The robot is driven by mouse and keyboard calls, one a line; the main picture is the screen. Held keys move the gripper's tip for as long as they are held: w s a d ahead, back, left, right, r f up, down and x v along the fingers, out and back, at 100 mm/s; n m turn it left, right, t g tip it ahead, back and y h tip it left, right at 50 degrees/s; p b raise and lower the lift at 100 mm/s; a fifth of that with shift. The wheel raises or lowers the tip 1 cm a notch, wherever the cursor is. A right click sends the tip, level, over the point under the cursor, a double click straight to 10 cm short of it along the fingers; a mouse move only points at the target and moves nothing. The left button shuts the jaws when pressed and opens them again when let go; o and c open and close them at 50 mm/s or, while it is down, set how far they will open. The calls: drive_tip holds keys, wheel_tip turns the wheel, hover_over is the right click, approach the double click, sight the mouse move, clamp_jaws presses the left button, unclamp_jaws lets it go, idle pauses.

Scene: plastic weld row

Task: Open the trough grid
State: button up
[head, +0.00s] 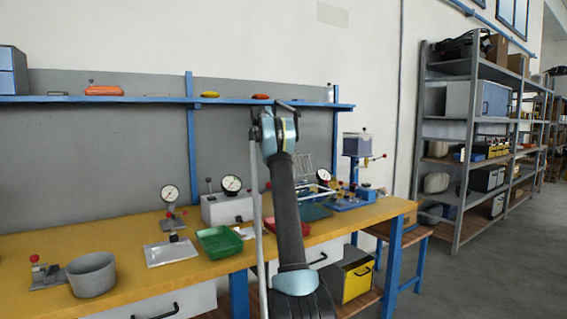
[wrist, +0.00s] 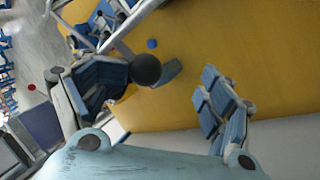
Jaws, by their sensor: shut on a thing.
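The trough is a dark teal tray (head: 316,212) on the yellow bench, partly hidden behind my arm in the head view. A thin wire grid (head: 304,162) shows raised above it, right of my arm; its exact tilt is hard to tell. In the wrist view my gripper (wrist: 168,85) has its two blue-padded fingers on either side of a black ball knob (wrist: 145,68). The knob looks close against the left finger, and grey bars (wrist: 122,47) run up from beside it. My gripper is shut on this knob, which seems to belong to the grid. In the head view my arm hides the gripper.
A green tray (head: 219,242), a red tray (head: 290,227), dial gauges (head: 232,184) and a blue press (head: 357,150) stand on the bench (head: 130,247) around my arm. A blue shelf (head: 150,99) runs above. Open floor (head: 480,270) lies to the right.

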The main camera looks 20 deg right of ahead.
drive_tip(key=shift+o, duration=0.5)
drive_tip(key=shift+s+a, duration=0.2)
drive_tip(key=shift+a, duration=0.25)
drive_tip(key=shift+r, duration=0.1)
drive_tip(key=shift+w+a+r, duration=0.15)
drive_tip(key=shift+w+r, duration=0.1)
drive_tip(key=shift+r, duration=0.15)
drive_tip(key=shift+c, duration=1.1)
drive_tip(key=w+a, duration=0.1)
drive_tip(key=a, duration=0.2)
drive_tip(key=w+a, duration=0.1)
drive_tip(key=a, duration=0.3)
drive_tip(key=w+a, duration=0.1)
drive_tip(key=a, duration=0.3)
drive_tip(key=shift+w+r, duration=0.1)
drive_tip(key=shift+w, duration=0.2)
drive_tip(key=shift+c, duration=1)
